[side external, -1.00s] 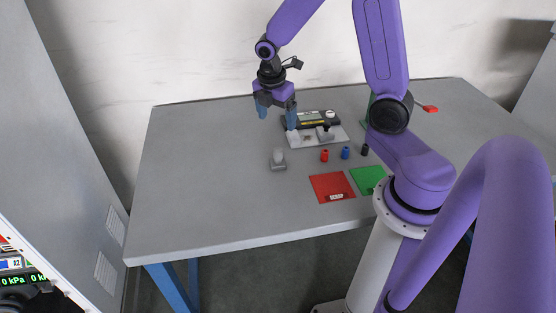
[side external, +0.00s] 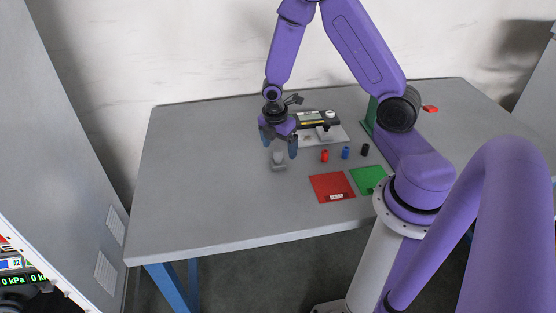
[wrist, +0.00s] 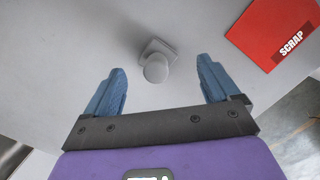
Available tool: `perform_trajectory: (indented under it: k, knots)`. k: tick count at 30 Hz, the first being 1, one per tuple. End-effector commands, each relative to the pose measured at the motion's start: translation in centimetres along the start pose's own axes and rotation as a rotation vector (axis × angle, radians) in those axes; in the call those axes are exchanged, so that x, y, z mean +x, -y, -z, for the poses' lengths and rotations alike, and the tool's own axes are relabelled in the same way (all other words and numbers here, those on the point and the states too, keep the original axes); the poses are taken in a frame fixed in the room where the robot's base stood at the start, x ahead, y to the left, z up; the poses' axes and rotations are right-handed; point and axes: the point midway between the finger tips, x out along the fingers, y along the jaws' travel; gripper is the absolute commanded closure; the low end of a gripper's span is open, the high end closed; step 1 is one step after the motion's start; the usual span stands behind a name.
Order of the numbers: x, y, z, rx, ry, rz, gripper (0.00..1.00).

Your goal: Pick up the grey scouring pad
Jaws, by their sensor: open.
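The grey scouring pad appears to be the small grey piece (side external: 279,164) with a squarish base and a rounded knob on top, standing on the table left of the red mat. In the wrist view this grey piece (wrist: 155,69) lies between and just beyond the fingertips. My gripper (side external: 279,146) is open above it, its blue fingers apart and empty. The wrist view also shows my gripper (wrist: 161,72) with nothing between its pads. I cannot tell the exact height left above the piece.
A red mat (side external: 325,184), marked SCRAP in the wrist view (wrist: 270,30), and a green mat (side external: 365,177) lie at right. The table's left side is clear.

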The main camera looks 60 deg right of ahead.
Motion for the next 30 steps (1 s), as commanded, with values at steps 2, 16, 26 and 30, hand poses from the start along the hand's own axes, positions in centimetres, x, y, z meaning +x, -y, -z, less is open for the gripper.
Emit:
perform_trajectory:
  k: [2,16,26,30]
  knots:
    - [0.9,-0.1,0.1,-0.001,0.0,0.003,0.11]
    - [4.7,-0.5,0.3,0.0,0.0,0.0,0.11]
    - [4.7,-0.5,0.3,0.0,0.0,0.0,0.5]
    - [4.6,-0.5,0.3,0.0,0.0,0.0,0.63]
